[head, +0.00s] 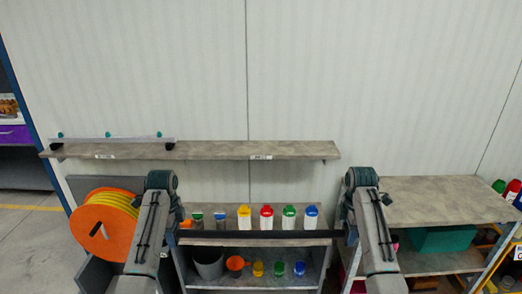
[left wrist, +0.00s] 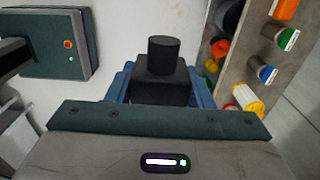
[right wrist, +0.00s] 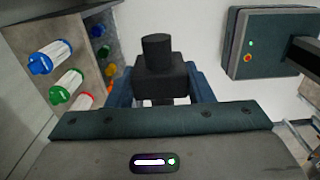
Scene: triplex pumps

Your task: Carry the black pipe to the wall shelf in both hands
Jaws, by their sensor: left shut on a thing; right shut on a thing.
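The black pipe (head: 262,235) is long and thin and lies level across the head view, in front of the lower rack. My left gripper (left wrist: 160,88) is shut on its left end, and my right gripper (right wrist: 166,88) is shut on its right end. In each wrist view a black block with a short round stub shows between the blue-grey fingers. In the head view the fingers are mostly hidden by my arms. The wall shelf (head: 220,150) is a long grey board on the wall, above and behind the pipe.
A long grey bar with teal knobs (head: 118,140) occupies the shelf's left part; its right part is bare. Several coloured-lid bottles (head: 267,217) stand on the rack behind the pipe. An orange reel (head: 103,232) is at left. A grey table (head: 440,198) is at right.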

